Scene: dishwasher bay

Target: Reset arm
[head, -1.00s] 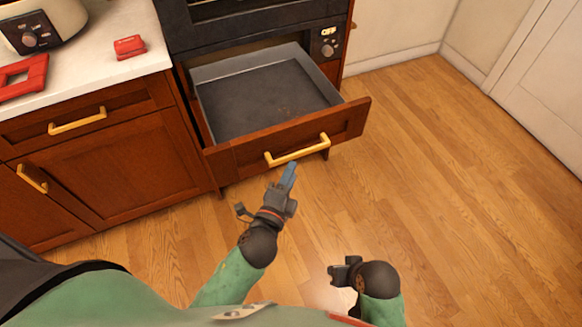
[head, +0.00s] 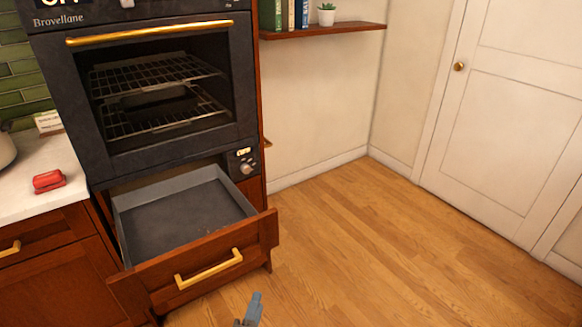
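My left gripper (head: 250,310) shows only at its tip, at the bottom edge of the head view. Its blue-grey fingers are in front of and below the open drawer, apart from the brass handle (head: 208,267). Nothing shows in the fingers, and their opening cannot be made out. My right gripper is out of view. The wooden-fronted drawer (head: 255,238) under the oven is pulled out, and its grey metal inside looks empty.
A black oven (head: 170,160) with a shut glass door stands above the drawer. A red object (head: 48,181) lies on the white counter (head: 50,205) at left. A wall shelf (head: 330,30) and a white door (head: 505,130) are behind. The wooden floor (head: 400,250) at right is clear.

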